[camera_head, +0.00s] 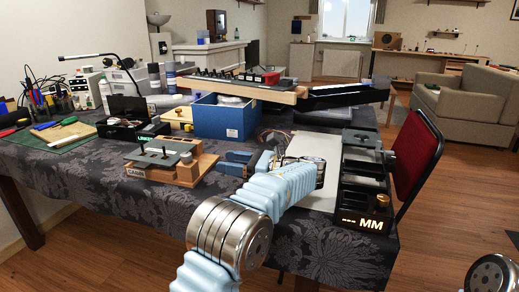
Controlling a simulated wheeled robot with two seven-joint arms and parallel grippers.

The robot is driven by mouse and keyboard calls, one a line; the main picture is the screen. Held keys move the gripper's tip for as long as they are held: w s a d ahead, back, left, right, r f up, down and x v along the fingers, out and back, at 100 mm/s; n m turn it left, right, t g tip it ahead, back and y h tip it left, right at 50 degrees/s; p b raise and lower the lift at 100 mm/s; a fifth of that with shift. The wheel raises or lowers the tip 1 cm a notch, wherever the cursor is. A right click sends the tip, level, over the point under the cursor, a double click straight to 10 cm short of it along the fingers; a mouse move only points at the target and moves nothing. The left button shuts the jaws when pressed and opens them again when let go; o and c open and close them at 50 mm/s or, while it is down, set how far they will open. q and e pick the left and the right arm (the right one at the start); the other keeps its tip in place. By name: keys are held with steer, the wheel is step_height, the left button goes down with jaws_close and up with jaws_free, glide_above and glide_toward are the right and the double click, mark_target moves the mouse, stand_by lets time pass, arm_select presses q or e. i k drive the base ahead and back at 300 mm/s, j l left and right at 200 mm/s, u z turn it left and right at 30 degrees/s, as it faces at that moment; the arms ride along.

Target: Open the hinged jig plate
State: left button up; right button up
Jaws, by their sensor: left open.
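The jig is a wooden block (203,167) with a "CABIN" label on its front, left of centre on the cloth-covered table. A grey plate (158,156) lies roughly flat on top of it, with small upright pieces above it. The hinge is too small to make out. My left gripper (230,162), with blue fingers, is open just right of the jig, low over the table. It looks apart from the plate, with no object visible between the fingers. My left forearm hides part of the table. My right gripper is out of view.
A blue box (222,118) stands behind the jig, with a long wooden panel (245,88) across it. A black "LINE"-type unit (133,127) is behind left. A black "MM" panel (361,200) stands at the right edge, near a red chair (416,157). Cloth before the jig is clear.

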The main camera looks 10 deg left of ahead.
mark_target(174, 149)
steer(key=k, duration=1)
